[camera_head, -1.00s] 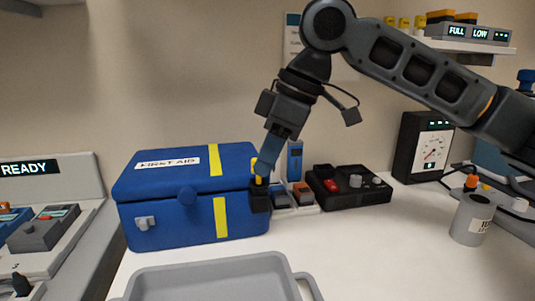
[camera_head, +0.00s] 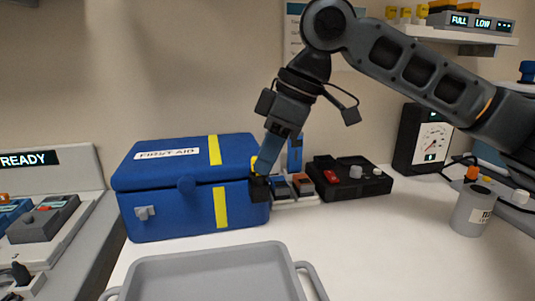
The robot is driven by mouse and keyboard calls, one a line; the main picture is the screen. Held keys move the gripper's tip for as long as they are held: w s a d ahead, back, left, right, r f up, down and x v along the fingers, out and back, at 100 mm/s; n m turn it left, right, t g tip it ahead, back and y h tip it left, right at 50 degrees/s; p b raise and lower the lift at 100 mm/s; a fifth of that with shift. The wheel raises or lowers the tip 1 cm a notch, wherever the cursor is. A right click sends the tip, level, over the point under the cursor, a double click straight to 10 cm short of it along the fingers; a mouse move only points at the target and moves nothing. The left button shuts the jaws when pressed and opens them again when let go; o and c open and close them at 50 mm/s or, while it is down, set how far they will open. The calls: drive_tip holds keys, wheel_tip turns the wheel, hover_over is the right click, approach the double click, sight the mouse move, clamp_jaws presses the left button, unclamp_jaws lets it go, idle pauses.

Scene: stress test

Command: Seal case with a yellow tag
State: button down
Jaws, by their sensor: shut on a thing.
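The blue first aid case (camera_head: 165,214) stands on the white table at left centre. Its lid (camera_head: 182,162) is down, with a dark gap along the front seam. A yellow stripe runs over the lid and down the front. My gripper (camera_head: 257,178) is at the case's right front corner, pointing down, shut on a small yellow thing (camera_head: 254,164), likely the yellow tag. Most of it is hidden by the fingers. I cannot tell whether it touches the case.
A grey tray (camera_head: 215,278) lies in front of the case. Small devices (camera_head: 303,186) and a black control box (camera_head: 350,180) stand behind and right of my gripper. A grey canister (camera_head: 472,210) stands at right. The table between tray and canister is clear.

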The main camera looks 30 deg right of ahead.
drive_tip(key=c, duration=1.1)
unclamp_jaws()
drive_tip(key=p+v, duration=0.1)
drive_tip(key=v, duration=0.6)
drive_tip(key=shift+s+d+r, duration=0.15)
drive_tip(key=shift+r, duration=0.2)
drive_tip(key=shift+s, duration=0.1)
